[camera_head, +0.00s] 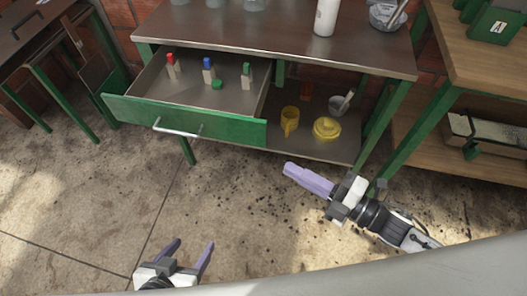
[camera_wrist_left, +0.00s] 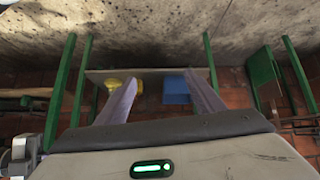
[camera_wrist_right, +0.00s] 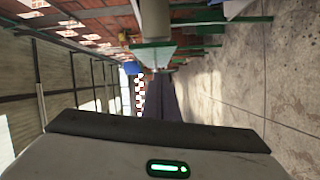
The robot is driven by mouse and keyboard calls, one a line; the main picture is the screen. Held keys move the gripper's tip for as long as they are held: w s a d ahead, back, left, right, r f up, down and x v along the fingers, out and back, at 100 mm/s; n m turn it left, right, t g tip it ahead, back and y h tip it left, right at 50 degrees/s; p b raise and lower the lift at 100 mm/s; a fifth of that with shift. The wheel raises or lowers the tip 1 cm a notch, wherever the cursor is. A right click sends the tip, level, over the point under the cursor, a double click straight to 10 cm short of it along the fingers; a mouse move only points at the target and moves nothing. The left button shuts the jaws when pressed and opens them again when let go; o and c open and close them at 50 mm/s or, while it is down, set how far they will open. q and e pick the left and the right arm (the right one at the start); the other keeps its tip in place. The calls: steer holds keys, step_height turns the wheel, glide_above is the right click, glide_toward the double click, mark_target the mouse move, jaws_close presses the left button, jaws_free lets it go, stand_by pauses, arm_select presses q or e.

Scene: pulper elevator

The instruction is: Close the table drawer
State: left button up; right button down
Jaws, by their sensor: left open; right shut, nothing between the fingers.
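The table drawer (camera_head: 185,120) has a green front and a silver handle (camera_head: 177,131). It is pulled out from the dark-topped table (camera_head: 270,40). Inside it stand small items with red, blue and green tops (camera_head: 208,70), and a green piece (camera_head: 216,85) lies there. My left gripper (camera_head: 190,258) is open and empty, low in front of the drawer and apart from it. It also shows in the left wrist view (camera_wrist_left: 160,100). My right gripper (camera_head: 290,169) is shut and empty, right of the drawer front and apart from it. In the right wrist view, its fingers (camera_wrist_right: 163,98) are together.
Under the table, a lower shelf (camera_head: 335,152) holds a yellow mug (camera_head: 290,121), a yellow round item (camera_head: 327,128) and a mortar (camera_head: 337,104). A bottle (camera_head: 327,17) stands on top. A wooden bench (camera_head: 485,45) is at right. The floor in front is clear.

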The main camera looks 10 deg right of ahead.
mark_target(264, 145)
steer(key=shift+w+a+r+n+g+y, duration=0.1)
steer(key=shift+w+a+n+g+y, duration=0.4)
steer(key=shift+w+a, duration=0.8)
steer(key=shift+w+a+r+n+g+y, duration=0.15)
steer(key=shift+w+a+n, duration=0.75)
steer(key=shift+w, duration=0.6)
steer(key=shift+w+a+f+n+g+y, duration=0.1)
steer(key=shift+w+a+n+g+y, duration=0.35)
steer(key=shift+w+a, duration=0.85)
steer(key=shift+w+d, duration=0.15)
